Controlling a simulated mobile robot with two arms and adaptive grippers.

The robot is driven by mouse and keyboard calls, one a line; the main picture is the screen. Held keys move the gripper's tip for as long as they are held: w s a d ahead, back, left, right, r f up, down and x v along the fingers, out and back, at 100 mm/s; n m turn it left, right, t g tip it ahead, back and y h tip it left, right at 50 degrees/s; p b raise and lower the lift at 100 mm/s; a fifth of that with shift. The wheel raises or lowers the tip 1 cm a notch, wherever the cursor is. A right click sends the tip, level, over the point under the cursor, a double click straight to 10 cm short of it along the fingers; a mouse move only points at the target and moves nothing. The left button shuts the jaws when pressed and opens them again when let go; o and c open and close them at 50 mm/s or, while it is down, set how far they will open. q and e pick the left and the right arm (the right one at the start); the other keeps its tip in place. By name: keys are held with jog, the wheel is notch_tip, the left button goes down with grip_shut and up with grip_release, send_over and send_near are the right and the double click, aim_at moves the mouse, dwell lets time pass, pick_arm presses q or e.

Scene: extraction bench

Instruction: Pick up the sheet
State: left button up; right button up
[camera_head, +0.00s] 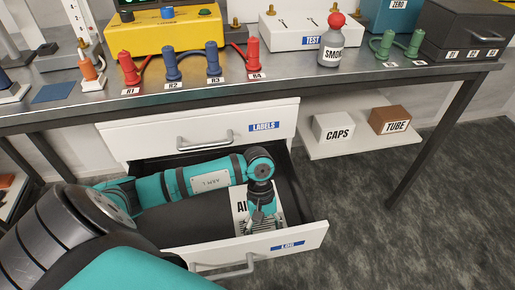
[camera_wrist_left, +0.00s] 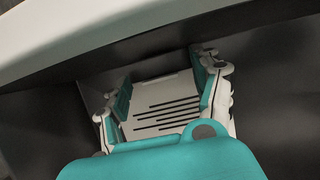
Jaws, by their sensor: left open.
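The sheet (camera_head: 239,207) is white with dark lettering and lines. It lies in the open lower drawer marked LOG (camera_head: 318,236). My left gripper (camera_head: 262,226) reaches down into the drawer over the sheet and hides part of it. In the left wrist view the sheet (camera_wrist_left: 165,112) shows between the two spread fingers of my left gripper (camera_wrist_left: 158,88), with several dark printed lines. The fingers are open; I cannot tell whether they touch the sheet. My right gripper is not in view.
The closed LABELS drawer (camera_head: 215,129) is above the open one. The bench top (camera_head: 300,82) overhangs, with plugs and a smoke bottle (camera_head: 331,45). A shelf at right holds the CAPS box (camera_head: 333,127) and TUBE box (camera_head: 389,120). Floor at right is clear.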

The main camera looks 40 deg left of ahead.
pick_arm(q)
jog(key=shift+c, duration=0.5)
jog(key=c, duration=1.1)
jog(key=shift+r, duration=0.1)
